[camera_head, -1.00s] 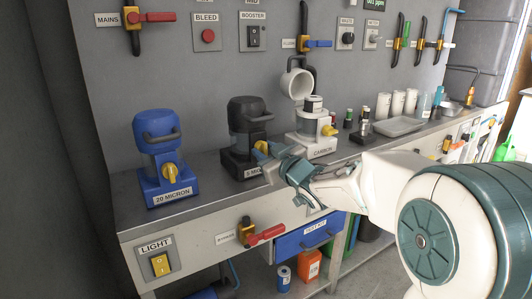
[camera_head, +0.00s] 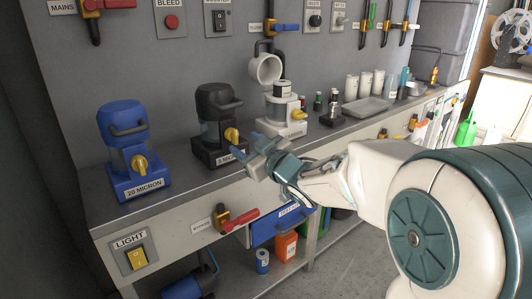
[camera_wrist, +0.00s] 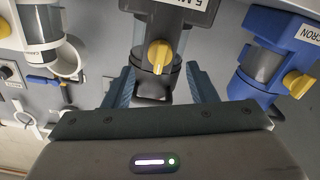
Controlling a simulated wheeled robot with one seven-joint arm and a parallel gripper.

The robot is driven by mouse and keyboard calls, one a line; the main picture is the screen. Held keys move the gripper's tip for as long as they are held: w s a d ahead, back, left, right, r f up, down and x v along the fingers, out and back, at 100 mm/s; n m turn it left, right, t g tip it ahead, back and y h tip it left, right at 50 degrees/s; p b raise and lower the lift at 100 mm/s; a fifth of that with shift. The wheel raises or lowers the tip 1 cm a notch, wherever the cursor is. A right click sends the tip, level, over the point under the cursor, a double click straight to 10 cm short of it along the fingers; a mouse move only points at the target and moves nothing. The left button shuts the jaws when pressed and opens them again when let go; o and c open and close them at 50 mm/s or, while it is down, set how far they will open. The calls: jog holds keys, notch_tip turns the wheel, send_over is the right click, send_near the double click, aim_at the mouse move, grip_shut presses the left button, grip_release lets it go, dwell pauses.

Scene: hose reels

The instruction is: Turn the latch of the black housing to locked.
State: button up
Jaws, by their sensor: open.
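The black housing (camera_head: 216,118) labelled 5 micron stands on the bench between the blue and the white housings. Its yellow latch (camera_head: 231,135) sits on its front. My gripper (camera_head: 262,146) is open and empty, in front and to the right of the latch in the head view. In the wrist view the picture is turned over. There the latch (camera_wrist: 158,55) shows between and beyond the two fingers of my gripper (camera_wrist: 162,82), with the black housing (camera_wrist: 152,88) behind it. The fingers appear apart from the latch.
The blue housing (camera_head: 124,135) with its own yellow latch stands to the left. The white housing (camera_head: 284,112), with a white mug hung above it, stands close on the right. A red-handled valve (camera_head: 238,219) is on the bench front below.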

jog(key=p+v, duration=0.1)
jog(key=v, duration=0.7)
jog(key=shift+s+p, duration=0.15)
jog(key=shift+p, duration=0.15)
jog(key=shift+d, duration=0.15)
jog(key=s+d+r+m+g+h+p, duration=0.35)
jog(key=d+r+m+h+p, duration=0.55)
jog(key=p, duration=0.8)
jog(key=s+r+g+p, duration=0.4)
jog(key=s+p, duration=0.2)
jog(key=s, duration=0.3)
jog(key=s+r+m+g+h+p, duration=0.1)
jog(key=s+r+g+p, duration=0.2)
jog(key=s+p, duration=0.4)
jog(key=shift+s+d+r+g, duration=0.35)
jog(key=shift+s+d+g, duration=0.15)
jog(key=shift+s+g, duration=0.5)
jog(key=shift+s, duration=0.15)
